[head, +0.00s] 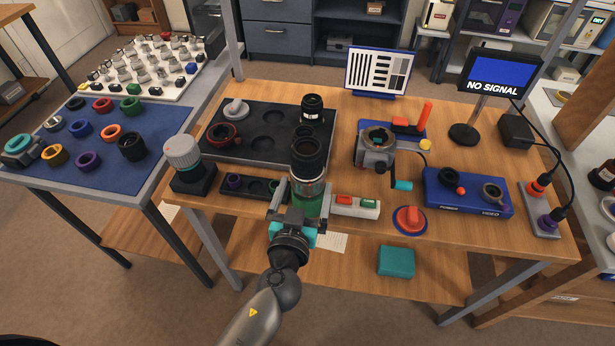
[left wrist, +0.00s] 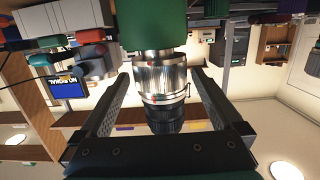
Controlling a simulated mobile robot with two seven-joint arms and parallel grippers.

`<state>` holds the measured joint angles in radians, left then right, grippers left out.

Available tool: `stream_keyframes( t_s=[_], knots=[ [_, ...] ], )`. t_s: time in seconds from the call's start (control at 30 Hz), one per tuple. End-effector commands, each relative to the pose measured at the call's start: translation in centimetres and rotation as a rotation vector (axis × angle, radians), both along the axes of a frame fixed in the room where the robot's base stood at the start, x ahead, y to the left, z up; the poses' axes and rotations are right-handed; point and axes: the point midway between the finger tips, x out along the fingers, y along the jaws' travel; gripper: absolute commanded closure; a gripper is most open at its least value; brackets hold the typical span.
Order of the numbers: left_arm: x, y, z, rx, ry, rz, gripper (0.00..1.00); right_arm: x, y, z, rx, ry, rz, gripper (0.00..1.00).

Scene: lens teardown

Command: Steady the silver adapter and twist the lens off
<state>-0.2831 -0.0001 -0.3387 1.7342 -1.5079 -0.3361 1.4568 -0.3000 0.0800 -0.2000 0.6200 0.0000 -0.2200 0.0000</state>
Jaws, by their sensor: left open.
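A black lens (head: 306,152) stands upright on the silver adapter (head: 309,186), above a green holder (head: 306,206) at the front of the bench. In the left wrist view, which is upside down, the green holder (left wrist: 152,25) is at the top, the ribbed silver adapter (left wrist: 160,73) in the middle and the black lens (left wrist: 165,119) below. My left gripper (head: 305,189) is open, with one finger on each side of the adapter. In the wrist view, gaps show between both fingers and the silver metal. My right gripper is not in view.
A dark tray (head: 215,150) holding another black lens (head: 312,108) is behind. A small black tray (head: 225,190) lies to the left, a white switch box (head: 356,207) close to the right. A grey camera body (head: 377,150) and a blue box (head: 468,194) stand farther right.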

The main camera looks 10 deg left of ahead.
Motion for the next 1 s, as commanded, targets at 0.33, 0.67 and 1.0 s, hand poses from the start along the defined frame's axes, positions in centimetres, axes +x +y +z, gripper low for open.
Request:
stream_keyframes(
  t_s=[0.33, 0.67, 1.0],
  knots=[
    [3.6, 0.0, -0.5, -0.001, 0.000, 0.000, 0.00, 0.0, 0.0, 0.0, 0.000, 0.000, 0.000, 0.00],
    [4.0, 0.0, -0.6, -0.001, 0.000, 0.000, 0.00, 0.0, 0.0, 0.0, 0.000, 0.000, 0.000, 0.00],
    [3.9, 0.0, -0.6, -0.001, 0.001, 0.000, 0.35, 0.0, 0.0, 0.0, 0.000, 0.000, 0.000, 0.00]
  ],
)
